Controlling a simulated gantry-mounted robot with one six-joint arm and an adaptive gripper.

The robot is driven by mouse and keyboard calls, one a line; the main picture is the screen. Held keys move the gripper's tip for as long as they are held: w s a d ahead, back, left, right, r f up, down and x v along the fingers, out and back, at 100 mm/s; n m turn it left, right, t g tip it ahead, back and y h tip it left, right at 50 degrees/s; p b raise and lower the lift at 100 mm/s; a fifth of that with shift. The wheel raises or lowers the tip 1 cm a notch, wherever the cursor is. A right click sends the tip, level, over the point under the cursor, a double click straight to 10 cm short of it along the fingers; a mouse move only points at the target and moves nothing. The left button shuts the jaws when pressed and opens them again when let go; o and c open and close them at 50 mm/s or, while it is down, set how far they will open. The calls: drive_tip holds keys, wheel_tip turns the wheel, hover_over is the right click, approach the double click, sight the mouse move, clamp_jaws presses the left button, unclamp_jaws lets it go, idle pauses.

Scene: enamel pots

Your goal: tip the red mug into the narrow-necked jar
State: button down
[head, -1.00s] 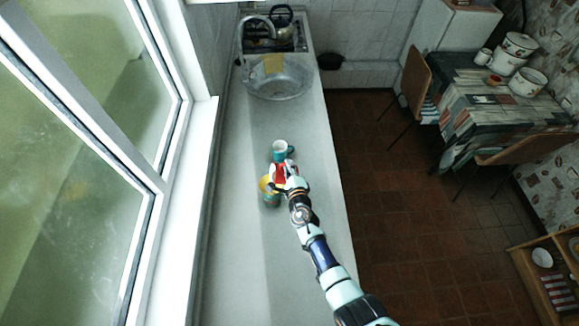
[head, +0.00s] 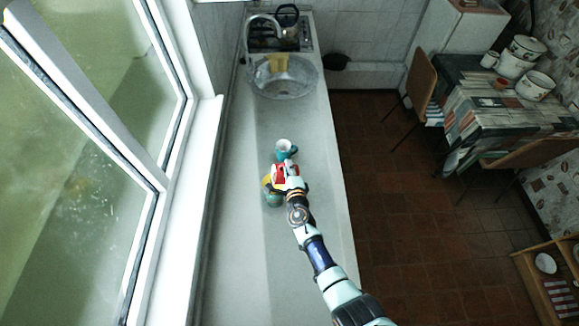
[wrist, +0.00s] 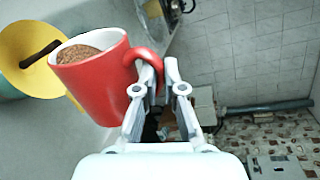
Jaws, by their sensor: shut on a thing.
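The red mug (wrist: 95,85) is in the wrist view, filled with a brown grainy material that stays inside it. My gripper (wrist: 157,72) is shut on its handle. The mug leans left in that picture, but its true tilt is hard to judge. Beside its rim is a yellow funnel (wrist: 35,55), with part of a teal jar (wrist: 10,88) under it. In the head view, the red mug (head: 279,172) is at my gripper (head: 287,170). The funnel (head: 266,182) sits on the teal jar (head: 273,200), just left of the mug. The jar's neck is hidden.
A teal mug (head: 284,151) stands on the grey counter (head: 290,118) just beyond the red mug. A glass-like basin (head: 284,88) is farther back. The window (head: 170,150) bounds the left side. The counter between teal mug and basin is clear.

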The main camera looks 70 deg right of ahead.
drive_tip(key=shift+w+a+n, duration=0.35)
drive_tip(key=shift+w+n, duration=0.15)
drive_tip(key=shift+w, duration=0.25)
idle(0.5)
drive_tip(key=m, duration=0.1)
drive_tip(key=m+b, duration=0.1)
drive_tip(key=shift+r+m+t, duration=0.2)
drive_tip(key=shift+m+t, duration=0.1)
drive_tip(key=shift+r+m+t+b, duration=0.3)
drive_tip(key=shift+r+m, duration=0.05)
drive_tip(key=shift+m, duration=0.45)
wheel_tip(320, 180, up, 5)
drive_tip(key=m+t, duration=0.1)
drive_tip(key=m, duration=0.4)
drive_tip(key=shift+r+p, duration=0.1)
drive_tip(key=shift+p, duration=0.3)
wheel_tip(320, 180, up, 4)
drive_tip(key=m+t, duration=0.1)
drive_tip(key=m, duration=0.4)
